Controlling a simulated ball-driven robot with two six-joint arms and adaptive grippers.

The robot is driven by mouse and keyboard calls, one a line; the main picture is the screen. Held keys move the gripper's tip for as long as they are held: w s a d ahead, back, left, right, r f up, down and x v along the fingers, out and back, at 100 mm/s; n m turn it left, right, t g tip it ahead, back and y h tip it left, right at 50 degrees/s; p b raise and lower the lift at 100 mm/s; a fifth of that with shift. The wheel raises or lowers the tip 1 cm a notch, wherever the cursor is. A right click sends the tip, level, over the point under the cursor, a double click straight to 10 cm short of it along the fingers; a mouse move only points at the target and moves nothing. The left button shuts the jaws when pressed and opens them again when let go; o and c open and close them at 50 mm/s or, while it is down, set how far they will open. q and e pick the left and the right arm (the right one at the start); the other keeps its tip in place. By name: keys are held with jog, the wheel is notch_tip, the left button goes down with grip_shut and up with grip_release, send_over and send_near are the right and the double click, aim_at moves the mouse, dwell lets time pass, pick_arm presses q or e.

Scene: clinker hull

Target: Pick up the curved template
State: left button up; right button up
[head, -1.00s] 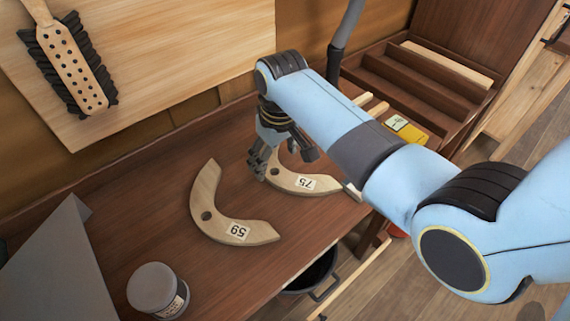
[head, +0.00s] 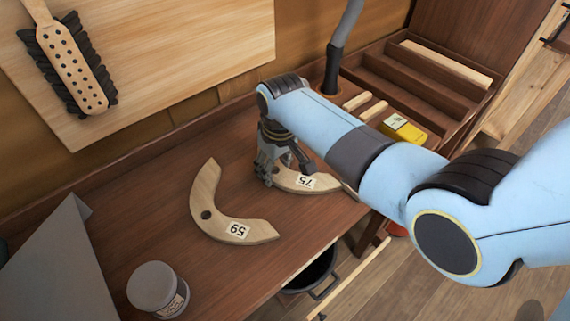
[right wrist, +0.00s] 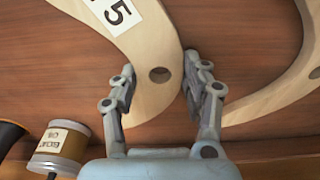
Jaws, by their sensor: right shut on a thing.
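Two pale wooden curved templates lie on the brown bench. The one labelled 59 (head: 222,218) lies in the middle, and the one labelled 75 (head: 318,183) lies just right of and behind it. My right gripper (head: 277,178) is down at the left end of template 75, partly covering it. In the right wrist view my right gripper (right wrist: 165,88) has its two fingers on either side of template 75 (right wrist: 145,45), near its round hole, shut on it. Template 59 also shows there at the right (right wrist: 290,85). My left gripper is not in view.
A lidded jar (head: 157,288) stands at the front left, beside a grey angled panel (head: 62,265). A yellow container (head: 403,129) and a slotted wooden rack (head: 415,85) are at the right. A labelled tin (right wrist: 60,146) shows in the wrist view. A dark bucket (head: 315,270) sits below the bench edge.

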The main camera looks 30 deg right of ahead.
jog(key=shift+c, duration=1)
